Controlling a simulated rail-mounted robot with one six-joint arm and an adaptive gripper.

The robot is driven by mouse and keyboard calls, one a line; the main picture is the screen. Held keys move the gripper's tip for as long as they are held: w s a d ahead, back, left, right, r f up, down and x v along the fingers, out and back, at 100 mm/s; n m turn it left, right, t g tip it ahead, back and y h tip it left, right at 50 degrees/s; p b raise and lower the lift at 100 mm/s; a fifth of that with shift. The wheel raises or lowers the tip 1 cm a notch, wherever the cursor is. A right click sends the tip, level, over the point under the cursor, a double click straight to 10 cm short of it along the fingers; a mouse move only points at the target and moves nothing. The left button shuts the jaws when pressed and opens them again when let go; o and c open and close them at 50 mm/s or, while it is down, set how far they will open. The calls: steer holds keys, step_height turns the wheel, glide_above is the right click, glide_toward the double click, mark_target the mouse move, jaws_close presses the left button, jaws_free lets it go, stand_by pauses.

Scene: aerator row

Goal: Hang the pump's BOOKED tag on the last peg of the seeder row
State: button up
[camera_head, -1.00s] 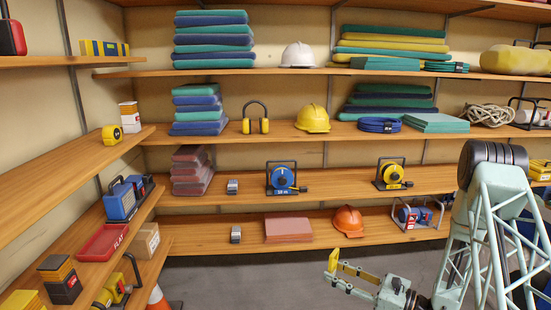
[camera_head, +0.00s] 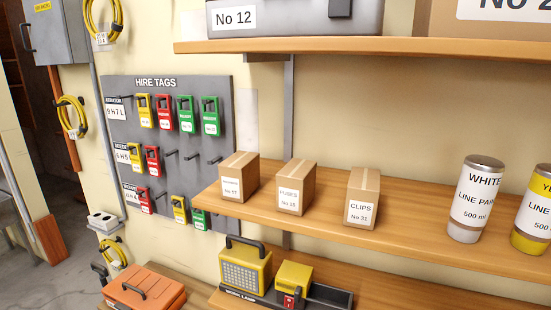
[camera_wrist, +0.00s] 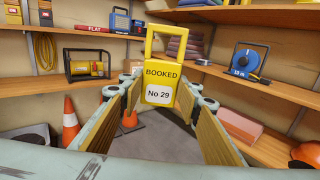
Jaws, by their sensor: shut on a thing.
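In the wrist view my gripper (camera_wrist: 158,98) is shut on a yellow tag (camera_wrist: 159,74) reading BOOKED, No 29. The tag stands upright between the fingertips with its open loop handle at the top. In the head view the grey HIRE TAGS board (camera_head: 225,100) hangs on the wall at left. Its middle row has a label (camera_head: 122,154) that seems to read SEEDER. That row holds a yellow tag (camera_head: 135,156) and a red tag (camera_head: 152,161), then bare pegs; the last peg (camera_head: 215,160) at the right is empty. My gripper is not in the head view.
The board's top row holds several tags (camera_head: 187,114); the lower row is partly hidden by a shelf (camera_head: 235,207). That shelf, with small boxes (camera_head: 295,186), juts out at the board's right. Below stand a yellow work lamp (camera_head: 245,268) and an orange case (camera_head: 143,290).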

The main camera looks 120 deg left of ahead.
steer(key=shift+a, duration=0.15)
stand_by(0.3)
steer(key=shift+w+a+r+m+t+h, duration=0.25)
steer(key=shift+a+m+t+h, duration=0.05)
steer(key=shift+m+t+h, duration=0.35)
steer(key=shift+a+m+t+h, duration=0.1)
steer(key=shift+m+t+h, duration=0.45)
steer(key=shift+t+h, duration=0.15)
steer(key=shift+f+m+t+h, duration=0.1)
steer(key=shift+m+t+h, duration=0.5)
steer(key=shift+t+h, duration=0.05)
steer(key=shift+s+d+f+m+t+h, duration=0.15)
steer(key=shift+s+d+m+t+h, duration=0.1)
steer(key=shift+d+m+t+h, duration=0.55)
steer(key=shift+a, duration=0.25)
steer(key=shift+s+a, duration=0.1)
